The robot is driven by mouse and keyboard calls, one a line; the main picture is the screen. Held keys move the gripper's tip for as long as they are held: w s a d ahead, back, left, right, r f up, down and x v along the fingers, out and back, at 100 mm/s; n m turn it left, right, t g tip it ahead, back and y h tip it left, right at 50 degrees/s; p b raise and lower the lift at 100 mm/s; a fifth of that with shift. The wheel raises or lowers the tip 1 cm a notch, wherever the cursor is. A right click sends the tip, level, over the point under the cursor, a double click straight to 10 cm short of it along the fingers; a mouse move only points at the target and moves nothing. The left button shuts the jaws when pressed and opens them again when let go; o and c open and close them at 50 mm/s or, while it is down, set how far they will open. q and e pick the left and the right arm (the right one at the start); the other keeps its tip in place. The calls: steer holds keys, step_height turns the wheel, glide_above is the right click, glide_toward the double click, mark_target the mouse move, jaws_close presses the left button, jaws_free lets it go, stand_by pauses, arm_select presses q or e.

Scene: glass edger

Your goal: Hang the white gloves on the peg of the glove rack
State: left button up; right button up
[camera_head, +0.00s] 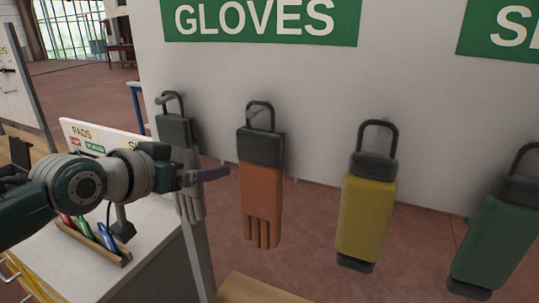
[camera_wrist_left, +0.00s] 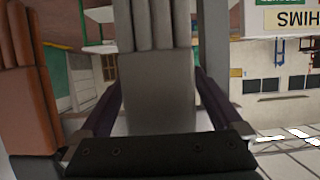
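The white gloves (camera_head: 190,158), with a dark cuff and a black loop, hang upright with the fingers down at the left of the glove rack (camera_head: 330,75). Their loop overlaps the leftmost peg (camera_head: 162,98) in the head view; I cannot tell whether the peg passes through it. My left gripper (camera_head: 206,174) reaches in from the left at the gloves, one purple finger crossing in front of them. In the left wrist view the white gloves (camera_wrist_left: 160,90) fill the space between both fingers, which meet their sides. My right gripper is not in view.
Orange gloves (camera_head: 261,195) hang close to the right, and also show in the left wrist view (camera_wrist_left: 25,100). A yellow sleeve (camera_head: 366,210) and a green one (camera_head: 492,240) hang farther right. A white bench (camera_head: 150,235) with a wooden tray (camera_head: 95,242) stands below my left arm.

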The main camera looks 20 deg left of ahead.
arm_select(q)
steer(key=shift+s+r, duration=0.25)
steer(key=shift+s, duration=0.35)
steer(key=d+v, duration=0.1)
steer(key=v, duration=0.8)
steer(key=s+d+f+g, duration=0.3)
steer(key=s, duration=0.4)
steer(key=s+d+f+m+g, duration=0.1)
steer(key=s+d+f+g, duration=0.2)
steer(key=s, duration=0.4)
steer(key=s+d+f+g, duration=0.2)
steer(key=s+d+g, duration=0.15)
steer(key=s, duration=0.35)
step_height(320, 180, up, 19)
steer(key=y+p, duration=0.1)
steer(key=p, duration=1.8)
steer(key=shift+s, duration=0.25)
